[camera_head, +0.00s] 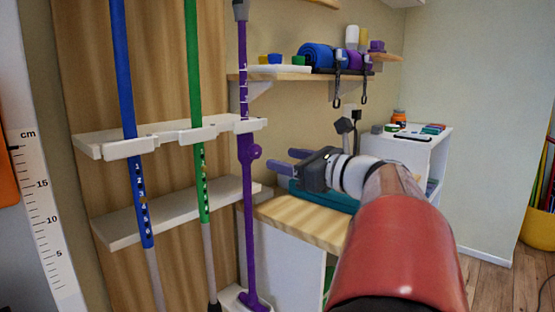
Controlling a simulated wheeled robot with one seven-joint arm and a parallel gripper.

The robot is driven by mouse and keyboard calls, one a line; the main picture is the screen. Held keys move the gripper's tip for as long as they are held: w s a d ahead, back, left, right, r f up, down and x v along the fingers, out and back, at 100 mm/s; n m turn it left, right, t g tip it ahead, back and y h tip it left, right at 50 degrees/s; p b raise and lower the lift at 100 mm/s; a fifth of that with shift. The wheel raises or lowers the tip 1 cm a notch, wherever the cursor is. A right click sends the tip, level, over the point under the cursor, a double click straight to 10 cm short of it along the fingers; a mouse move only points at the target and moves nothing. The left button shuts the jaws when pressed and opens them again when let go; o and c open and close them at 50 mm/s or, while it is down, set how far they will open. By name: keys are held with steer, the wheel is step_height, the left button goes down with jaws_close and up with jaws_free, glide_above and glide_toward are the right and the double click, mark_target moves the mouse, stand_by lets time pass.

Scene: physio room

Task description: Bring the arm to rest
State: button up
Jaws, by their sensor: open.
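My gripper (283,161) is in the middle of the view, at the end of my red and silver arm. Its two purple-grey fingers point left and stand apart, with nothing between them. They are close to the purple crutch (247,200) in the picture; I cannot tell the exact gap in depth. The purple crutch stands upright at the right end of the white rack (97,147). A green crutch (196,100) and a blue crutch (125,90) stand in the rack to its left.
Behind my arm is a wooden-topped bench (300,222) with a teal item on it. A wall shelf (275,76) above holds rolled mats. A white cabinet (400,150) stands to the right. Bare floor (490,285) shows at the lower right.

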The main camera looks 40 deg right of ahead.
stand_by(0.4)
steer(key=a+f+n+g+y, duration=0.2)
steer(key=a+f+n+g, duration=0.2)
steer(key=a+f+n, duration=0.45)
steer(key=a+f+n+g+y, duration=0.25)
steer(key=a+f+n, duration=0.2)
steer(key=a, duration=0.75)
steer(key=s+a+f+n+g+h, duration=0.2)
steer(key=s+a+f+n, duration=0.3)
steer(key=n, duration=0.5)
steer(key=s+a+f+n+g+h, duration=0.3)
steer(key=s+a+f+n+g, duration=0.1)
steer(key=f+n, duration=0.4)
steer(key=shift+s+a+f+n+h, duration=0.15)
steer(key=shift+s+a+n+h, duration=0.25)
steer(key=shift+n, duration=0.8)
